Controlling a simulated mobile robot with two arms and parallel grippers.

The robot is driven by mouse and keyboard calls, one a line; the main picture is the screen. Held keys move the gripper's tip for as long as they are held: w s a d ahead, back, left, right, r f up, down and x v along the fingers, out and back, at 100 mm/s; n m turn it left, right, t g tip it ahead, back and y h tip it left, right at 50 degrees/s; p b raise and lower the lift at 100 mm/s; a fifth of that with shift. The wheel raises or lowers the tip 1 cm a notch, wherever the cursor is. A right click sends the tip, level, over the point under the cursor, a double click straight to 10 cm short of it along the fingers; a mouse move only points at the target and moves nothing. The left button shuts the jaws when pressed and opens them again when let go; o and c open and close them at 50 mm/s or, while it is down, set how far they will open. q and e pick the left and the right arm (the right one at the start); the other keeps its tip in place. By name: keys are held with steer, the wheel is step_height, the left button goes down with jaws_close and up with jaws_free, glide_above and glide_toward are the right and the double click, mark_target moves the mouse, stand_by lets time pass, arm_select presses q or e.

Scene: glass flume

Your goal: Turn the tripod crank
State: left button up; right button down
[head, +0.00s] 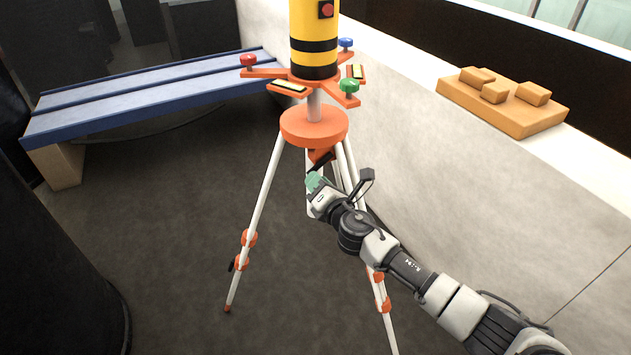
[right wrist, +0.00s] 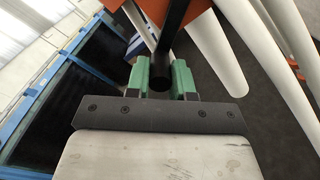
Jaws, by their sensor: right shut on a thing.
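The tripod (head: 313,127) stands upright on the dark floor, with an orange top plate and white legs. Its dark crank (head: 322,162) is below the orange plate, partly hidden by my gripper. My right gripper (head: 313,182) has green fingertips and is at the crank from the front. In the right wrist view the green fingers (right wrist: 161,80) are shut on the black round handle of the crank (right wrist: 175,30), one on each side. My left gripper is not in view.
A yellow and black striped device (head: 314,45) stands on the tripod, above orange arms with red, blue and green knobs. A blue-edged bench (head: 150,95) is at the left. An orange block tray (head: 500,105) lies on the white wall at the right.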

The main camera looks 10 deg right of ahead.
steer(key=shift+w+d+f+n+b, duration=0.1)
steer(key=shift+d+f+n, duration=0.25)
steer(key=shift+n, duration=0.5)
steer(key=shift+w+d+f+n+b, duration=0.15)
steer(key=shift+d+f+n, duration=0.15)
steer(key=shift+n, duration=0.5)
steer(key=shift+w+d+f+n+b, duration=0.1)
steer(key=shift+d+f+n, duration=0.2)
steer(key=shift+n, duration=0.55)
steer(key=c, duration=1)
jaws_free()
steer(key=shift+o, duration=0.2)
steer(key=v, duration=1)
steer(key=shift+s, duration=0.4)
steer(key=shift+d, duration=0.15)
